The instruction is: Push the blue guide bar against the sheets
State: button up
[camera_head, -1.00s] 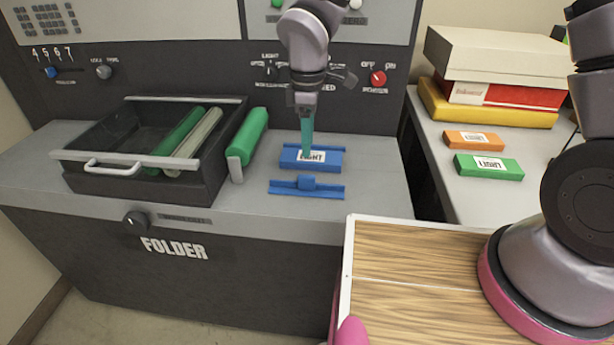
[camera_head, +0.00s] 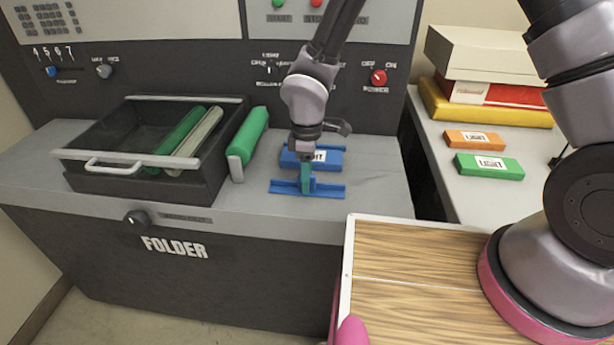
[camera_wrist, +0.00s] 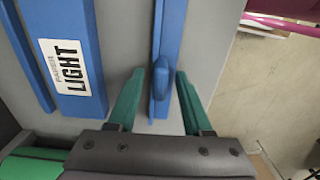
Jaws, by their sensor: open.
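The blue guide bar (camera_head: 331,190) lies on the grey machine top in front of the blue LIGHT pack of sheets (camera_head: 333,158). In the wrist view, a strip of grey surface separates the bar (camera_wrist: 172,35) from the pack (camera_wrist: 72,30), so they are apart. My gripper (camera_head: 307,185) is lowered at the bar's middle. In the wrist view, its green fingers (camera_wrist: 160,88) are open on either side of the bar's raised knob, with visible gaps. The arm hides part of the pack in the head view.
An open dark drawer (camera_head: 72,176) with rolls stands at the left, beside a green roll (camera_head: 248,135). Another blue strip (camera_wrist: 22,60) lies beyond the pack. Orange (camera_head: 455,138) and green (camera_head: 480,173) packs lie on the right table. The front edge of the machine top is close.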

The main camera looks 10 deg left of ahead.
grip_shut()
dwell(1.4)
